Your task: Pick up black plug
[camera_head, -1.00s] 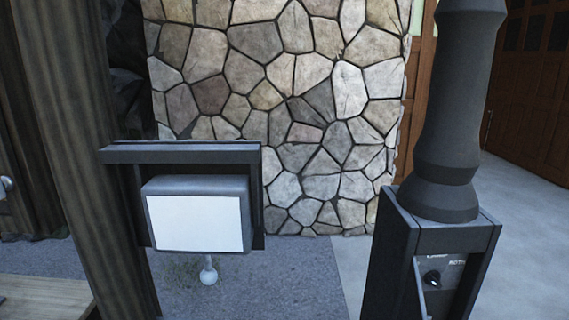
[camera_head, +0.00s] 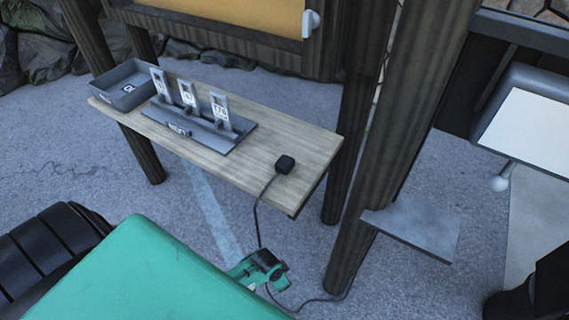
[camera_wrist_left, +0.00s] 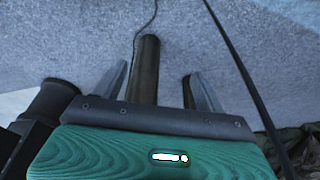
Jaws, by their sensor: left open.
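The black plug (camera_head: 285,164) lies near the right end of the wooden table (camera_head: 302,188) in the head view. I do not see the plug in that view. My right gripper is not in view.
A grey rack (camera_head: 205,132) with several upright tagged pieces and a grey tray (camera_head: 126,88) stand left on the table. Wooden posts (camera_head: 395,120) rise beside its right end. A grey plate (camera_head: 415,228) and white panel (camera_head: 530,124) are at right.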

